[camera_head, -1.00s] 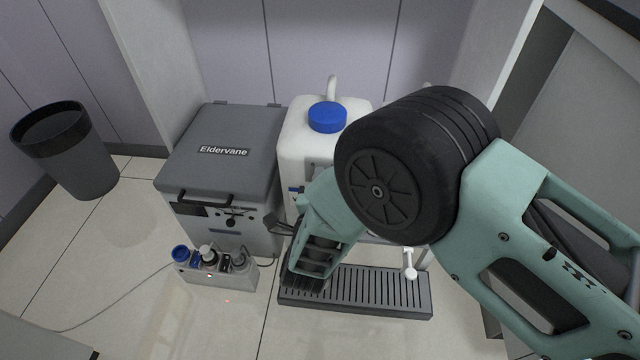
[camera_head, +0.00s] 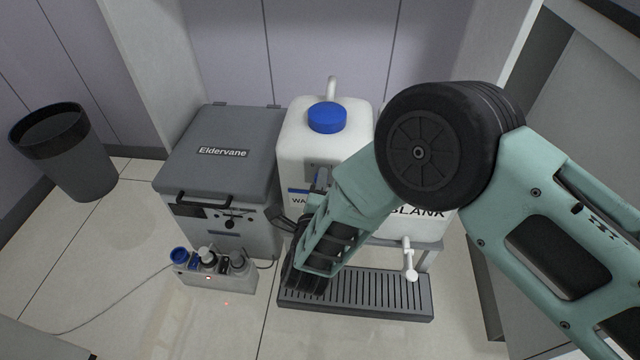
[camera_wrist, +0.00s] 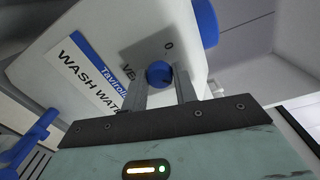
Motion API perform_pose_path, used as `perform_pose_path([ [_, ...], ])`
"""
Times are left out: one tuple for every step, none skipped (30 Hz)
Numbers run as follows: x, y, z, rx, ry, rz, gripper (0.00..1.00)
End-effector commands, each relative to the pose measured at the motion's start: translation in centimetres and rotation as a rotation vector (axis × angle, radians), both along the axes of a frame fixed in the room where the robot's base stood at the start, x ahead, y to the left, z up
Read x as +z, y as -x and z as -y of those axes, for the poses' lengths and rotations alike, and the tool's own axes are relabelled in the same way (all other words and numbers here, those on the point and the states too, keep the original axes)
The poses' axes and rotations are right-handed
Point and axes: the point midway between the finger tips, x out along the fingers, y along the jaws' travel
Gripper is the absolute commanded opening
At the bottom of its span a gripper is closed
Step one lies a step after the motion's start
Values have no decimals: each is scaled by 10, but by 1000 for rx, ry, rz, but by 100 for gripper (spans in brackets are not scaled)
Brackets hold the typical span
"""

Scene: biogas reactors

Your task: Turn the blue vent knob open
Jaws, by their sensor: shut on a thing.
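The blue vent knob (camera_wrist: 158,73) sits on a grey plate (camera_wrist: 150,50) marked "0" on the front of a white tank (camera_wrist: 100,22) labelled "WASH WATER". My gripper (camera_wrist: 161,79) is shut on the knob, one finger on each side of it. The plate's "VENT" lettering is partly hidden by a finger. In the head view the white tank (camera_head: 297,150) with its blue cap (camera_head: 327,118) stands behind my arm, which hides much of its front.
A grey "Eldervane" box (camera_head: 222,150) stands left of the tank. A small unit with bottles (camera_head: 215,275) is on the floor before it. A slatted drip tray (camera_head: 385,300) lies under a white tap (camera_head: 409,268). A black bin (camera_head: 70,150) stands far left.

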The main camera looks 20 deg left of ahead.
Motion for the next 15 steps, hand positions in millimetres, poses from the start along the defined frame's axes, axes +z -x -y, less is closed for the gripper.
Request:
perform_pose_path([
  [0,2,-1,3,-2,-3,6],
  [0,2,-1,3,-2,-3,6],
  [0,2,-1,3,-2,-3,6],
  [0,2,-1,3,-2,-3,6],
  [0,2,-1,3,-2,-3,6],
  [0,2,-1,3,-2,-3,6],
  [0,2,-1,3,-2,-3,34],
  [0,2,-1,3,-2,-3,42],
  [0,1,-1,4,-1,-3,50],
  [0,1,-1,3,0,-3,50],
  [0,1,-1,2,-1,-2,50],
  [0,1,-1,2,-1,-2,50],
  [0,1,-1,2,-1,-2,50],
  [0,1,-1,1,0,-2,50],
  [0,1,-1,1,0,-2,50],
])
